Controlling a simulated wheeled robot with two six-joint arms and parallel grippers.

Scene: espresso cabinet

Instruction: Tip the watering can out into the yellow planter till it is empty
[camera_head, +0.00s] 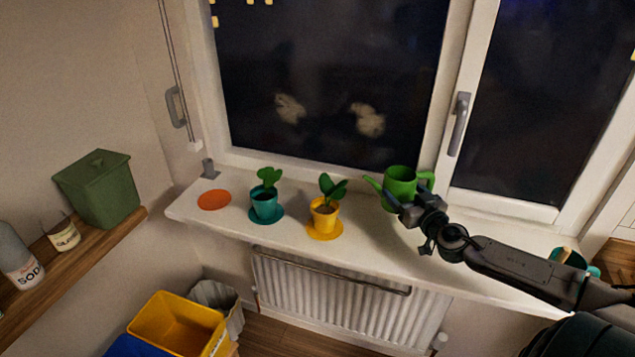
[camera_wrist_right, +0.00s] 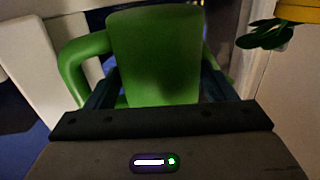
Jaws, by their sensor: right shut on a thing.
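The green watering can (camera_head: 399,180) is above or on the right part of the white sill, its spout toward the left and its handle to the right. It looks about upright. My right gripper (camera_head: 405,208) is shut on the can; in the right wrist view the can (camera_wrist_right: 153,55) sits between the two fingers. The yellow planter (camera_head: 324,217) with a leafy plant stands on a yellow saucer (camera_head: 325,235), left of the spout and apart from it. A bit of the planter (camera_wrist_right: 298,11) shows at the top right in the wrist view. The can's inside is hidden. My left gripper is not in view.
A teal planter (camera_head: 264,203) stands on a teal saucer left of the yellow one. An orange disc (camera_head: 214,200) lies at the sill's left. The window (camera_head: 330,80) is close behind. A teal item (camera_head: 573,262) is partly hidden by my arm.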

